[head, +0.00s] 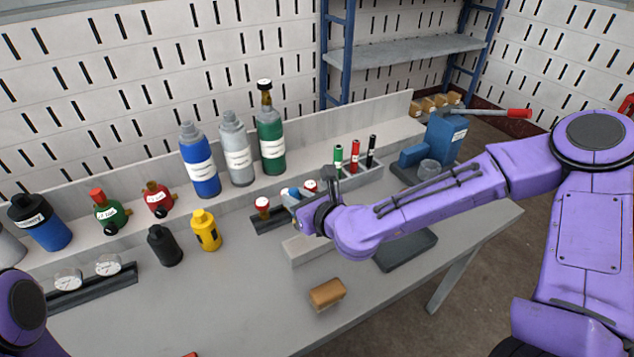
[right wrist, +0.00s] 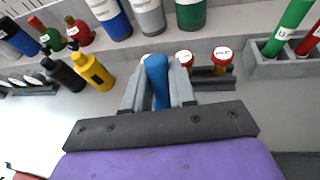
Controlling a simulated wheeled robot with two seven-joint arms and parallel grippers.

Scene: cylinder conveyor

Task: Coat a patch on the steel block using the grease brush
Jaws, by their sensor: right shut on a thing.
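My right gripper (head: 304,214) is shut on a blue-handled tool (right wrist: 157,80), which I take to be the grease brush. It stands between the fingers in the right wrist view; its bristles are not visible. In the head view the gripper is over the bench, just above and behind a pale grey block (head: 308,251), likely the steel block. My forearm hides the block's right part, and I cannot tell whether the brush touches it. My left arm shows only at the lower left edge; its gripper is out of view.
Red-capped jars (head: 262,204) (right wrist: 222,56) stand in a dark rack behind the gripper. A marker holder (head: 362,170) is to its right. Bottles (head: 237,150) line the back ledge. A tan block (head: 327,292) lies in front, and a dark plate (head: 406,251) lies right.

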